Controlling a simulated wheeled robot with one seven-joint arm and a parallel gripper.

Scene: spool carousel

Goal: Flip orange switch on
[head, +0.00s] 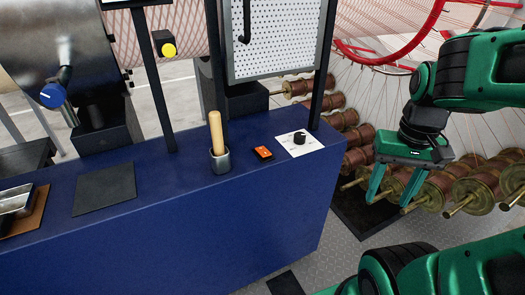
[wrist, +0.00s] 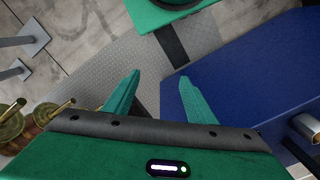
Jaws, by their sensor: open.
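The orange switch (head: 263,153) is a small orange rocker in a black housing on top of the blue cabinet (head: 180,222), near its right end. My gripper (head: 388,204) hangs open and empty to the right of the cabinet, apart from the switch. In the wrist view my gripper's two green fingers (wrist: 152,92) are spread with nothing between them, over the grey floor beside the blue cabinet (wrist: 262,75). The switch does not show in the wrist view. I cannot tell its position for certain.
Left of the switch stands a wooden handle (head: 215,132) in a metal cup. To its right is a black knob (head: 299,138) on a white plate. A perforated panel (head: 277,40) rises behind. Copper spools (head: 435,188) lie behind and beside my gripper. A dark pad (head: 106,187) lies on the left.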

